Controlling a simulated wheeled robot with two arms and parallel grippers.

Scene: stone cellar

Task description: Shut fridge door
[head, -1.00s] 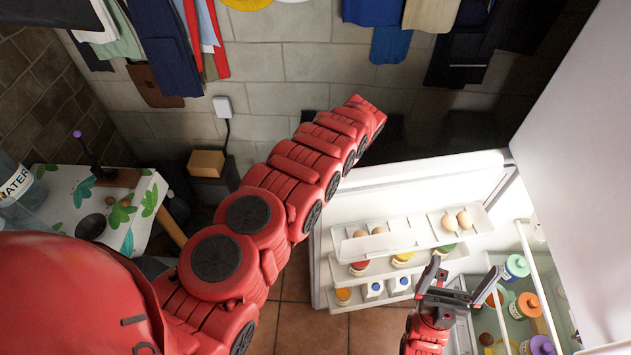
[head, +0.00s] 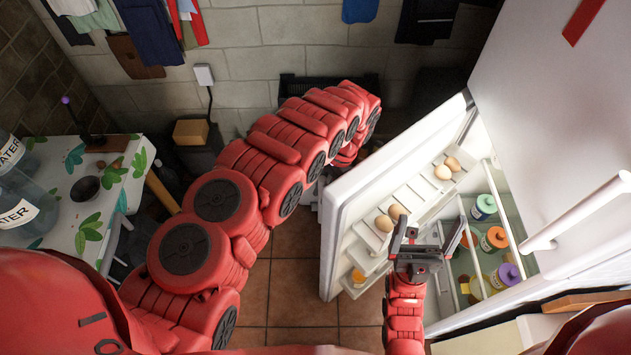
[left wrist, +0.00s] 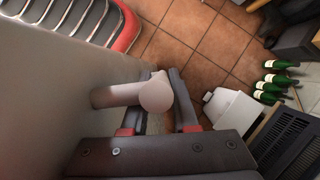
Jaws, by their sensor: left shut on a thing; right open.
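The fridge door (head: 336,235) stands partly open in the head view, its inner racks with eggs (head: 443,172) facing right toward the lit fridge inside (head: 478,262). My left arm reaches to the door's outer side; its gripper is hidden there in the head view. In the left wrist view my left gripper (left wrist: 162,88) is shut on the pale door handle (left wrist: 112,95), beside the door's grey outer face (left wrist: 45,95). My right gripper (head: 424,240) is open and empty, in the gap between the door racks and the fridge shelves.
Jars (head: 484,207) stand on the fridge shelves. The fridge's upper front has a white bar handle (head: 580,212). A leaf-patterned table (head: 70,190) with water bottles is at left. Green bottles (left wrist: 275,80) lie on the floor. Tiled floor (head: 297,290) is clear before the door.

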